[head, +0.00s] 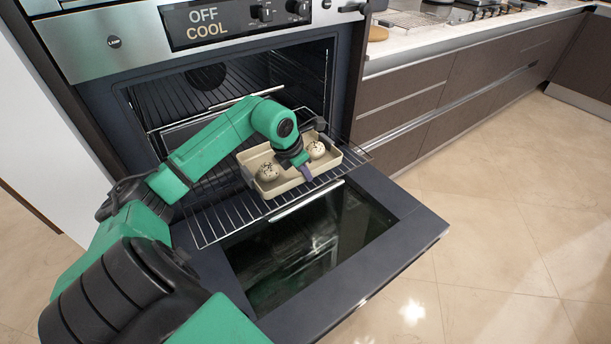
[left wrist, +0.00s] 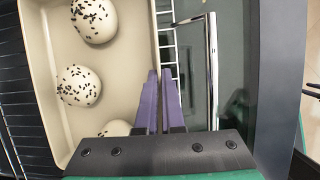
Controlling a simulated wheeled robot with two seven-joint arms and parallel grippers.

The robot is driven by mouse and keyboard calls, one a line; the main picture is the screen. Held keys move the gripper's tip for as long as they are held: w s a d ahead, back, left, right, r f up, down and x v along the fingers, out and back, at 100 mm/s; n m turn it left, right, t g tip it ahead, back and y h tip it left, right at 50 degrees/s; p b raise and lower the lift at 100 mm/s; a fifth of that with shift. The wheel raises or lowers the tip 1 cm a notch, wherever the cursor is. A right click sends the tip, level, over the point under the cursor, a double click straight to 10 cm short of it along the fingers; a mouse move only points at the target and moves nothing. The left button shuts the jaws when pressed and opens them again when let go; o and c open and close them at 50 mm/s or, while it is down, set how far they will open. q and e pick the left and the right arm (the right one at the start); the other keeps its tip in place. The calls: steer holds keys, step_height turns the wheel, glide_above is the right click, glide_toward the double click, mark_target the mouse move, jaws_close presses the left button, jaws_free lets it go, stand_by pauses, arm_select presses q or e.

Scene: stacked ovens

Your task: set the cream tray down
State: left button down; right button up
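The cream tray (head: 270,207) is at the front of the oven rack, over the lowered door, with pale, dark-speckled buns in it. It also shows in the left wrist view (left wrist: 120,60), where three buns are visible, one partly hidden by my gripper. My left gripper (head: 305,174) reaches down at the tray's near long wall. In the left wrist view its purple fingers (left wrist: 159,78) straddle that wall closely, one inside and one outside, and look shut on it. I cannot tell whether the tray touches the rack.
The wire rack (head: 213,222) sticks out of the open oven (head: 215,75). The oven door (head: 385,258) is lowered below it, with a dark glass pane. Drawers and a counter (head: 440,35) stand to the right. The tiled floor (head: 500,220) is clear.

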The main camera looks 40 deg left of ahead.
arm_select(q)
steer(key=shift+f, duration=0.5)
steer(key=c, duration=1)
jaws_free()
steer(key=shift+c, duration=0.2)
arm_select(e)
steer(key=shift+w, duration=0.15)
steer(key=shift+r, duration=0.1)
arm_select(q)
steer(key=v, duration=1.2)
arm_select(e)
steer(key=shift+w+a, duration=0.15)
steer(key=shift+w, duration=0.05)
